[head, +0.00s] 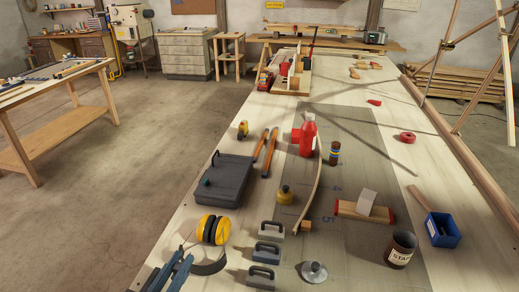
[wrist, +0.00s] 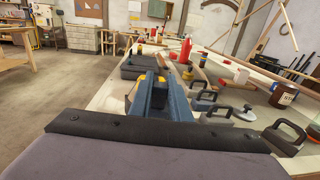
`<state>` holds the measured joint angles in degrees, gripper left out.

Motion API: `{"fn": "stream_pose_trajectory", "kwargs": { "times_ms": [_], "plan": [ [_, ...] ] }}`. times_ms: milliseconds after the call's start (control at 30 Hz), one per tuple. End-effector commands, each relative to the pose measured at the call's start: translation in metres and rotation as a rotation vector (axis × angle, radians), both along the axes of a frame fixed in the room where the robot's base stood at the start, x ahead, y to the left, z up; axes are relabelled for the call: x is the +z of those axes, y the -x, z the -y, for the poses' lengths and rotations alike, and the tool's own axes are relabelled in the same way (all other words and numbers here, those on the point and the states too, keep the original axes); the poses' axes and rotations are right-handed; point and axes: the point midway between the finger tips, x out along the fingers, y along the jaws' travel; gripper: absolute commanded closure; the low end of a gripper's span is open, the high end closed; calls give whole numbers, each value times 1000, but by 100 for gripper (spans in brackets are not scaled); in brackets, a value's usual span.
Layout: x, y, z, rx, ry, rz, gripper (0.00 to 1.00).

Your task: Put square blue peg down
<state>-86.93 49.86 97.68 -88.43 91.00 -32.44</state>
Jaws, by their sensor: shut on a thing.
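My gripper (head: 172,268) is at the lower left of the head view, over the near left edge of the bench. In the wrist view my gripper (wrist: 155,84) points forward, its dark blue fingers close together. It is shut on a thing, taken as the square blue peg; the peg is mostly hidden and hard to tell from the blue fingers. A flat dark case (head: 222,185) lies on the bench beyond my gripper, with a small teal piece on top. I cannot tell that piece's shape.
Yellow ear defenders (head: 213,229) lie close to the right of my gripper. Several grey clamp-like blocks (head: 268,254) stand nearby. A bent lath (head: 312,190), red bottle (head: 307,135), brown can (head: 401,248) and blue box (head: 442,229) are farther right. Bare bench shows at the left edge.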

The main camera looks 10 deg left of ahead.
Motion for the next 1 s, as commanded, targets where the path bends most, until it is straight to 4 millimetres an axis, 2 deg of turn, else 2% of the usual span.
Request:
{"fn": "stream_pose_trajectory", "kwargs": {
  "times_ms": [233, 600, 867, 1000],
  "plan": [
    [-8, 0, 0, 0, 3, 0, 100],
    [-53, 0, 0, 0, 1, 0, 100],
    [-60, 0, 0, 0, 0, 0, 100],
    [-70, 0, 0, 0, 3, 0, 100]
  ]
}}
